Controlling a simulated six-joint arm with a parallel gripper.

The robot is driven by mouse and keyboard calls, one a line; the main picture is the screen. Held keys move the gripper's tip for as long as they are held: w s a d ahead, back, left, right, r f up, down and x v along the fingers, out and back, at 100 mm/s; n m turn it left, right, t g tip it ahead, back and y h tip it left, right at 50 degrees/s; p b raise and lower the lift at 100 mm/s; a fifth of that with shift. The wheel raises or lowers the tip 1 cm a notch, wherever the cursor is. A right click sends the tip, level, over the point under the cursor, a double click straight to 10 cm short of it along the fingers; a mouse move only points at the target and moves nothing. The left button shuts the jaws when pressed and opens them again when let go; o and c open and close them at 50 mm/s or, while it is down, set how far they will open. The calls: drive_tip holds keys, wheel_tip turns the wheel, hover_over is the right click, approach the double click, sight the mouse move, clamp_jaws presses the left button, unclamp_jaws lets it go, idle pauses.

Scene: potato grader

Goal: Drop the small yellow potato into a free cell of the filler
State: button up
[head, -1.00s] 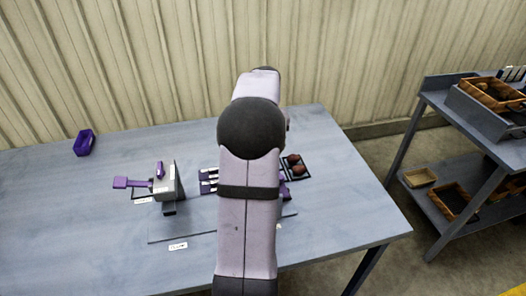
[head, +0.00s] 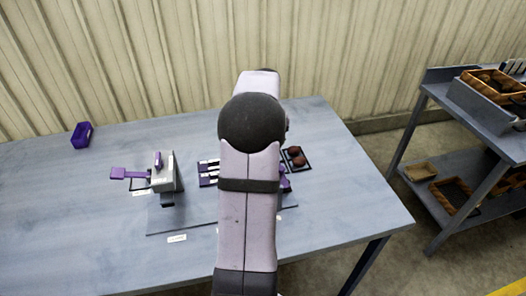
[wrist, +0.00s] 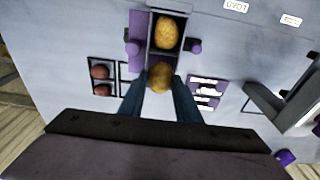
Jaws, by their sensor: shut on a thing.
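In the wrist view my gripper (wrist: 160,88) is shut on a small yellow potato (wrist: 160,77), with one dark finger on each side. The filler (wrist: 150,47) is a dark framed holder with purple parts, just beyond the fingers. Another yellow potato (wrist: 167,33) lies in its far cell. The held potato is at the filler's near cell; I cannot tell its height above it. In the head view my arm hides the gripper, the held potato and most of the filler; only a purple edge (head: 285,184) shows.
A dark tray (wrist: 89,76) with red-brown potatoes lies left of the filler in the wrist view. A purple-and-white slotted rack (wrist: 207,92) is to its right. A grey device with a purple handle (head: 165,170) and a purple bin (head: 82,135) stand left on the table.

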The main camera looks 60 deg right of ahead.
idle(0.3)
drive_tip(key=o, duration=1.5)
drive_tip(key=shift+c, duration=0.2)
drive_tip(key=shift+r+p, duration=3.3)
drive_tip(key=shift+r, duration=0.25)
